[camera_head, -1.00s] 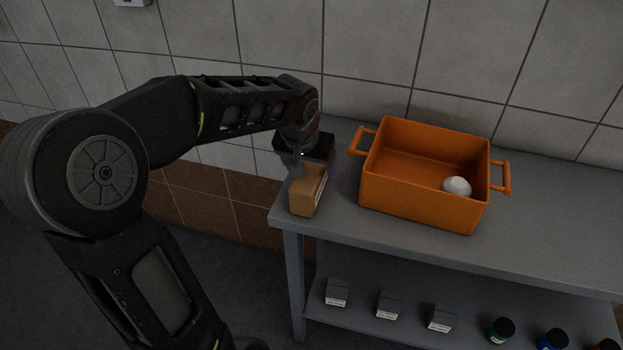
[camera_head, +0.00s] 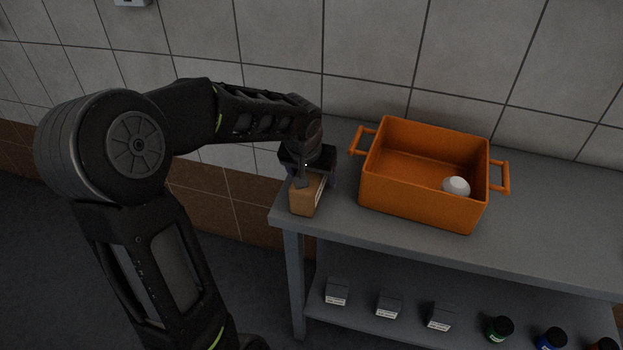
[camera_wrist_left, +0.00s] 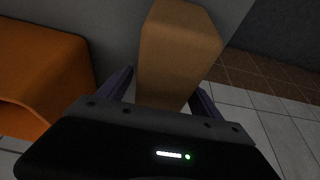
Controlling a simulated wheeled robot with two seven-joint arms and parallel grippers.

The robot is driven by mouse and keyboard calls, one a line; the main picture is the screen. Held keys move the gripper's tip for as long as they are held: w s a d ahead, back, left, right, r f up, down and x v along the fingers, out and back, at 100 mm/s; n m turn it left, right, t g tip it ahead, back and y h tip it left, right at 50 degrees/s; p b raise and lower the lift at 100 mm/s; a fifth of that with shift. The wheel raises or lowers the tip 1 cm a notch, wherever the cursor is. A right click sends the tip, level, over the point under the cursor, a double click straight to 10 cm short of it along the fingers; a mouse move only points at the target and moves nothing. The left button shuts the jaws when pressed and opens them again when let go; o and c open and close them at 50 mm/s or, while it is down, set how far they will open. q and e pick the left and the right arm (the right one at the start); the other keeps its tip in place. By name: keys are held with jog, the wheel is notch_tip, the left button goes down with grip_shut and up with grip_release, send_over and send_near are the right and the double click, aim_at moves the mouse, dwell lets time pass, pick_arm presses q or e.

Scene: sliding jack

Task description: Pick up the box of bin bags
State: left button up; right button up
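The box of bin bags looks to be the tan-brown box (camera_head: 305,201) standing upright at the left end of the grey table. My left gripper (camera_head: 311,178) is at the top of the box, pointing down. In the left wrist view, the box (camera_wrist_left: 176,55) lies between the two spread fingers of my left gripper (camera_wrist_left: 162,84), with a gap visible on the left side. Whether the right finger touches it I cannot tell. My right gripper is not in view.
An orange bin (camera_head: 421,203) with two handles stands right of the box, holding a white round object (camera_head: 456,187). The grey table (camera_head: 555,230) is clear further right. Small grey boxes (camera_head: 388,306) and dark-lidded jars (camera_head: 499,329) stand on the lower shelf. A tiled wall is behind.

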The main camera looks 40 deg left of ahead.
pick_arm(q)
grip_shut()
dwell(0.6)
